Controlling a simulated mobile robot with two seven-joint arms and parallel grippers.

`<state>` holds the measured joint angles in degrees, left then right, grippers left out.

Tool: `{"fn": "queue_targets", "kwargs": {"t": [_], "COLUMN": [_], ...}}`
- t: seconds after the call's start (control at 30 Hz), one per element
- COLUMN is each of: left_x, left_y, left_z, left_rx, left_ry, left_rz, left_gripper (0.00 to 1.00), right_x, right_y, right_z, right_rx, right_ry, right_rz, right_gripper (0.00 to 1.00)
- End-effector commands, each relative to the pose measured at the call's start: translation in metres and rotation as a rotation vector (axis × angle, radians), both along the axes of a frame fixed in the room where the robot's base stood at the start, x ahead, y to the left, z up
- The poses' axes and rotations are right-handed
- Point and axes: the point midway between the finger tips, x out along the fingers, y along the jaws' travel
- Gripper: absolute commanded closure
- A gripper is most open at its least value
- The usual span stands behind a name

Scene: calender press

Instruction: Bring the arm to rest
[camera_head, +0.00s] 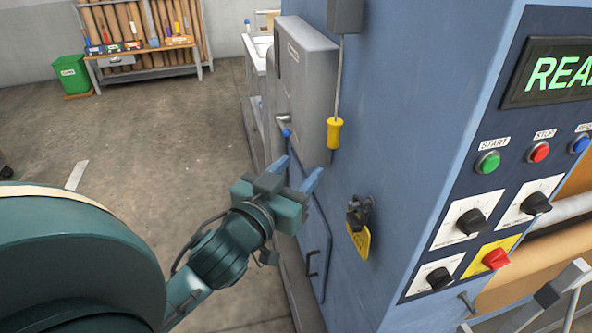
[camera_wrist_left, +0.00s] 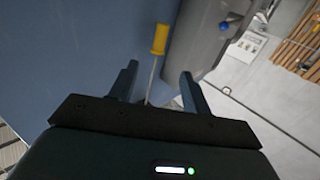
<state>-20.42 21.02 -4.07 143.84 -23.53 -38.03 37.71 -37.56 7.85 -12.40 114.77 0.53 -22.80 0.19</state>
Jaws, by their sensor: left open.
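My left gripper (camera_head: 296,174) is open, in front of the blue side of the press (camera_head: 395,120) in the head view. Its two blue fingers point up and away, with nothing held between them. In the left wrist view the open fingers (camera_wrist_left: 160,85) stand apart against the blue panel. A yellow-handled tool (camera_head: 335,133) hangs on a rod from a grey box, just beyond the fingertips; it also shows in the left wrist view (camera_wrist_left: 159,40), its thin shaft seen between the fingers. My right gripper is not in view.
A grey cabinet (camera_head: 305,75) juts from the press side. A yellow tag (camera_head: 360,242) hangs from a black fitting. The control panel with a green start button (camera_head: 488,162) and red knob (camera_head: 496,259) is at right. A green bin (camera_head: 72,75) stands far left; floor between is clear.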

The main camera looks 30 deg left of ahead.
Motion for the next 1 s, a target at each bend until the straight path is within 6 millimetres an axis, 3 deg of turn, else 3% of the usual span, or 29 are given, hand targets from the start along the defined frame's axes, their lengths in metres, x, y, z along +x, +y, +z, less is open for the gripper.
{"fn": "queue_targets", "kwargs": {"t": [0.27,0.37,0.47,0.57,0.7,0.8,0.9,1.0], "left_x": [0.0,0.001,0.0,-0.01,-0.041,-0.069,-0.092,-0.107], "left_y": [0.0,-0.003,-0.012,-0.028,-0.057,-0.077,-0.092,-0.101], "left_z": [-0.001,-0.016,-0.057,-0.12,-0.208,-0.256,-0.287,-0.304], "left_rx": [0.0,0.004,0.016,0.032,0.04,0.037,0.032,0.03], "left_ry": [0.002,0.036,0.129,0.263,0.441,0.534,0.597,0.631], "left_rz": [-0.001,-0.011,-0.042,-0.097,-0.189,-0.245,-0.285,-0.308], "left_gripper": [0.52,0.52,0.52,0.52,0.52,0.52,0.52,0.52], "right_x": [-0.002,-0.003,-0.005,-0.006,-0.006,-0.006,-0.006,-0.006], "right_y": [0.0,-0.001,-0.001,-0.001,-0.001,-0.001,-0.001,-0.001], "right_z": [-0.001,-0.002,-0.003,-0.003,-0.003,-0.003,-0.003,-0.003], "right_rx": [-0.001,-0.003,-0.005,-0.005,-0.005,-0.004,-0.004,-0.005], "right_ry": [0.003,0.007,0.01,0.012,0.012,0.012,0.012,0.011], "right_rz": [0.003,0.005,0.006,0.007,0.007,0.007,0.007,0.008], "right_gripper": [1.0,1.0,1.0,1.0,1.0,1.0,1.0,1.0]}}
